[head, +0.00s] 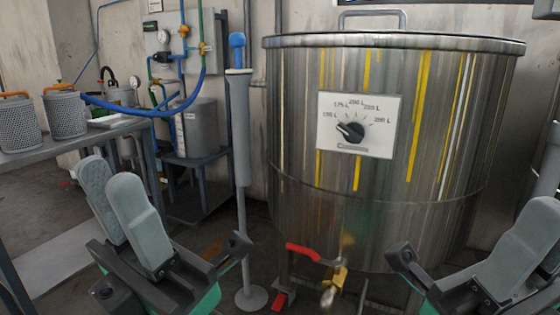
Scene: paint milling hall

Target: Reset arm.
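My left gripper (110,176) is at the lower left, its two grey fingers pointing up. The ridged inner pad of the far finger shows beside the near finger, with a gap between them, and I see nothing held. My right gripper (525,238) is at the lower right and partly cut off by the picture edge. One grey finger shows clearly; the space between its fingers is not clear. Both grippers appear in front of the steel tank, apart from each other.
A large steel tank (300,180) with a dial plate (382,145) stands ahead. Low on it is a brass valve (338,275) with a red handle (303,252). A grey post (242,130) stands left of it. A bench (60,142) with perforated canisters (66,114) is at left.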

